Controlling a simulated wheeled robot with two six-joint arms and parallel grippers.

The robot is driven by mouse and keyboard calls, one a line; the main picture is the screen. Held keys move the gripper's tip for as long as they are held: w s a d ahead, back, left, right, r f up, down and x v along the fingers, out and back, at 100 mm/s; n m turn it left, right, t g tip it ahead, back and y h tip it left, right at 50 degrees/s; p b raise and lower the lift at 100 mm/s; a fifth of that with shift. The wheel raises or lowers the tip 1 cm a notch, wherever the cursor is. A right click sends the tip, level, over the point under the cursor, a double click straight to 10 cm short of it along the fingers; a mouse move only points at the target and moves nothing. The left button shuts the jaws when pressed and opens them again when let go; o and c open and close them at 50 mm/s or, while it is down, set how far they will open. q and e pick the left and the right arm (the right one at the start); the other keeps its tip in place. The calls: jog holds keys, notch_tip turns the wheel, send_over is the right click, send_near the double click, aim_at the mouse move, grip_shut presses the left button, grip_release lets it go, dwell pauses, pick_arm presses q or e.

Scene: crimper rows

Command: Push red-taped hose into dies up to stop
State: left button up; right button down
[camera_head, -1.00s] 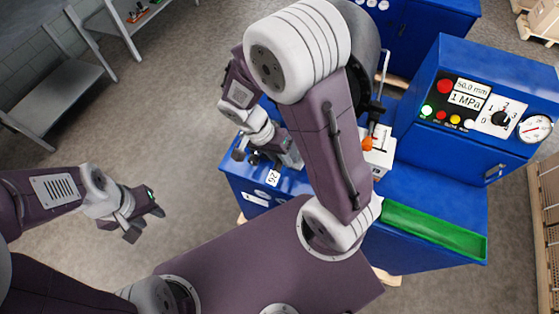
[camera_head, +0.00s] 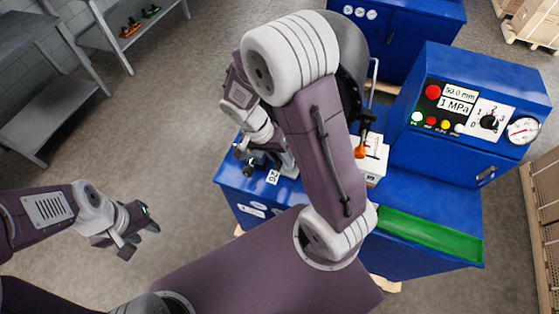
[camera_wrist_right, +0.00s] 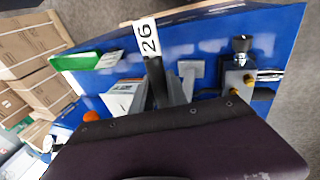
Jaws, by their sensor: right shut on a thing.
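In the right wrist view, dark and grey parts point towards a white label marked 26 (camera_wrist_right: 149,38). I cannot make out red tape or the dies in either view. My left gripper (camera_head: 138,233) is open and empty over the floor at the left.
The blue bench (camera_head: 415,190) carries a control panel (camera_head: 470,107), a green tray (camera_head: 428,233) and a white box (camera_head: 373,168) with an orange part (camera_head: 360,151).

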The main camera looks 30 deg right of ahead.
jog(key=shift+w+d, duration=0.8)
jog(key=shift+w, duration=0.05)
jog(key=shift+r+p, duration=0.8)
jog(key=shift+p, duration=0.45)
grip_release()
jog(key=p+v, duration=0.5)
jog(key=v, duration=0.2)
jog(key=shift+p, duration=0.3)
